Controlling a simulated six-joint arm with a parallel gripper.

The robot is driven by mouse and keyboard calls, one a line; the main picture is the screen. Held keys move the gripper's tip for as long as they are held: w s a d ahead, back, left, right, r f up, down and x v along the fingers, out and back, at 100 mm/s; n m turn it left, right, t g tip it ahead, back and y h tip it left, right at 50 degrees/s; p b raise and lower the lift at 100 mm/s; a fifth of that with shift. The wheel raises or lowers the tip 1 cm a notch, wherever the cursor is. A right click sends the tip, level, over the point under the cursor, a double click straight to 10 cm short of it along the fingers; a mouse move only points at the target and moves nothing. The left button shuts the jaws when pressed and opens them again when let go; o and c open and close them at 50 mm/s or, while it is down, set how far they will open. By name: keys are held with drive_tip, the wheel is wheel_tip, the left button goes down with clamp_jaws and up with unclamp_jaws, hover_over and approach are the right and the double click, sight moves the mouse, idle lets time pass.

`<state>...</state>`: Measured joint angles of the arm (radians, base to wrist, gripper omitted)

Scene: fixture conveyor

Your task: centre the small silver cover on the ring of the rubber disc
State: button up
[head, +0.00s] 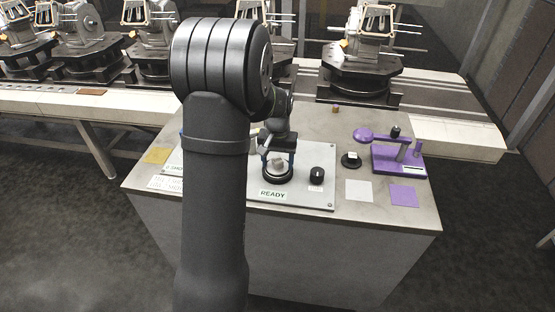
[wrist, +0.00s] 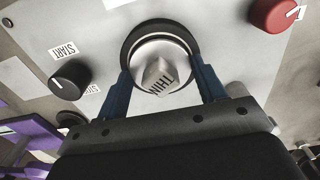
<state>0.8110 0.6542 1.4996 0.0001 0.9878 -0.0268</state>
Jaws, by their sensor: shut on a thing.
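The small silver cover (wrist: 150,48) is a pale round piece with a raised grey block marked "THIN" (wrist: 161,80); it also shows in the head view (head: 279,162). My gripper (wrist: 161,66) has its two blue fingers shut on the cover, one on each side. The rubber disc (wrist: 130,36) shows as a black ring around the cover, and in the head view it shows as a dark round (head: 278,177) under my gripper. The black rim looks wider at the top of the wrist view than at the sides. Its near side is hidden. I cannot tell whether the cover touches it.
A light panel (head: 315,199) carries the disc, a black knob (head: 317,175) and a READY label (head: 272,194). A red knob (wrist: 278,13) lies at the wrist view's upper right. A purple stand (head: 405,158) and a black round piece (head: 351,159) stand right.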

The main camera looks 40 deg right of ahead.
drive_tip(key=shift+f, duration=0.2)
drive_tip(key=o, duration=1.1)
